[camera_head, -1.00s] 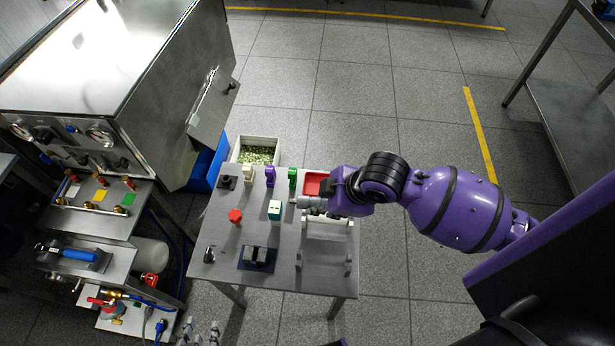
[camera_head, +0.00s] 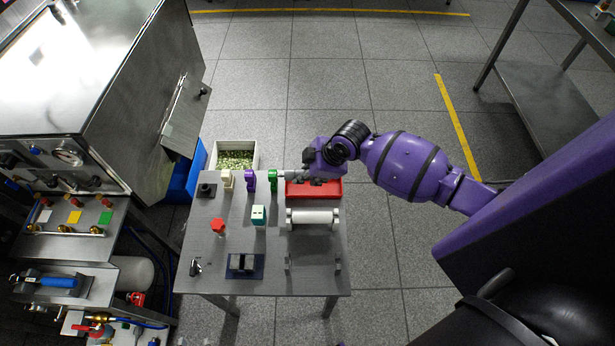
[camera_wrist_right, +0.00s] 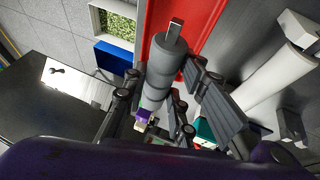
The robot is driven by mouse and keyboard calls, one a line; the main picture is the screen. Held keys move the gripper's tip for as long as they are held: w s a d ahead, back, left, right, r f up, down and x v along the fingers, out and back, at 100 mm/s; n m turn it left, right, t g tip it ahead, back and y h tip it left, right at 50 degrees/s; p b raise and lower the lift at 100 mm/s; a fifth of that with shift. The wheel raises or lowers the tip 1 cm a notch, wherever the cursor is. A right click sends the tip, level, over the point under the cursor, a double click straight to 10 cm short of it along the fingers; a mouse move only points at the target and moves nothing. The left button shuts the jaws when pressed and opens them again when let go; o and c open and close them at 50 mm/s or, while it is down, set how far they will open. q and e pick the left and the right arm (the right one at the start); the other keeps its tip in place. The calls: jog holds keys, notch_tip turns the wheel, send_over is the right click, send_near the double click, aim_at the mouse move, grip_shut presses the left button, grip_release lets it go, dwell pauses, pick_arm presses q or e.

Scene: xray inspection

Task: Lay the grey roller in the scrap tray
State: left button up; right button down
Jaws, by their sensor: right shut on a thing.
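My right gripper (camera_head: 303,177) is shut on the grey roller (camera_wrist_right: 166,75), which lies lengthwise between the fingers in the right wrist view. In the head view the roller (camera_head: 291,174) is mostly hidden by the gripper. The red scrap tray (camera_head: 330,188) is at the far right of the steel table, and the gripper is over its left end. The tray also shows behind the roller in the right wrist view (camera_wrist_right: 205,22). The gap between roller and tray floor cannot be told. My left gripper is not in view.
A white roller (camera_head: 312,217) rests on a stand just nearer than the tray. Purple (camera_head: 250,181) and green (camera_head: 273,180) pieces stand left of the gripper. A teal-and-white block (camera_head: 259,214) and red knob (camera_head: 218,227) are mid-table. A bin of green bits (camera_head: 236,146) lies beyond.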

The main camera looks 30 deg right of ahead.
jog(key=shift+w+d+f, duration=0.15)
jog(key=shift+w+f, duration=0.15)
jog(key=shift+f, duration=1.5)
jog(key=shift+f+b, duration=0.3)
jog(key=c, duration=1.4)
grip_release()
jog(key=shift+c, duration=0.2)
jog(key=shift+r, duration=0.1)
jog(key=shift+r, duration=0.35)
jog(key=p+v, duration=0.1)
jog(key=v, duration=1)
jog(key=shift+s+d+r, duration=0.15)
jog(key=shift+r, duration=0.1)
